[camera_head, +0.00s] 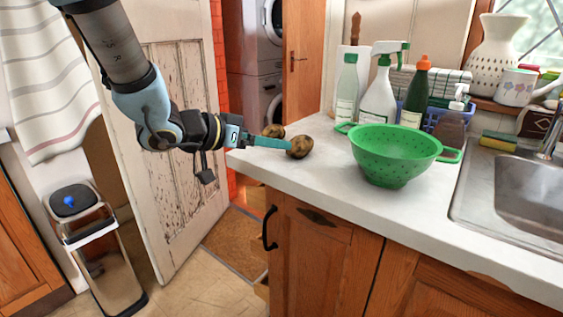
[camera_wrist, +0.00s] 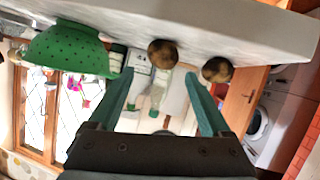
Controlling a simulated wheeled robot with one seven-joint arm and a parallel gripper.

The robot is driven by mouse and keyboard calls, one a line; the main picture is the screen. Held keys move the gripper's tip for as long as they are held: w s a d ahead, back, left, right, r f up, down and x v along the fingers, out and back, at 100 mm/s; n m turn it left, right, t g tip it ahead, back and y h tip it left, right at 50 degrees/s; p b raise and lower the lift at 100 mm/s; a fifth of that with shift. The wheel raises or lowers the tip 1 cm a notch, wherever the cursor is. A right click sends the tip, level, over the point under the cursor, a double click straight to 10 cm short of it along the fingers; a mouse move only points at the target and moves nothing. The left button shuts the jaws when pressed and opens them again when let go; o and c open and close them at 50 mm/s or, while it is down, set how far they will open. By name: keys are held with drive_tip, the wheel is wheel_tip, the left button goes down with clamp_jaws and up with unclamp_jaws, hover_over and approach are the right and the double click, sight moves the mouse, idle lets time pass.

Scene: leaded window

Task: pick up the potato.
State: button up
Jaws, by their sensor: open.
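Two brown, mottled potatoes lie on the white counter near its left end. The nearer potato (camera_head: 299,147) is beside the tip of my gripper (camera_head: 288,147); the other potato (camera_head: 273,131) is just behind the gripper. In the wrist view, my gripper (camera_wrist: 159,74) is open and empty, its two teal fingers spread. The nearer potato (camera_wrist: 162,53) shows between and beyond the fingertips there. The other potato (camera_wrist: 217,69) is outside the right finger. I cannot tell whether a finger touches either potato.
A green colander (camera_head: 393,160) stands on the counter right of the potatoes. Bottles (camera_head: 379,97) stand behind it, and a metal sink (camera_head: 520,190) is at the right. The counter's front edge is close below the gripper.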

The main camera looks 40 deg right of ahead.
sight(299, 145)
drive_tip(key=x, duration=0.6)
drive_tip(key=p+x, duration=0.1)
drive_tip(key=x, duration=0.3)
drive_tip(key=shift+w+d, duration=0.1)
drive_tip(key=shift+w, duration=0.2)
drive_tip(key=shift+r, duration=0.1)
drive_tip(key=c, duration=1.2)
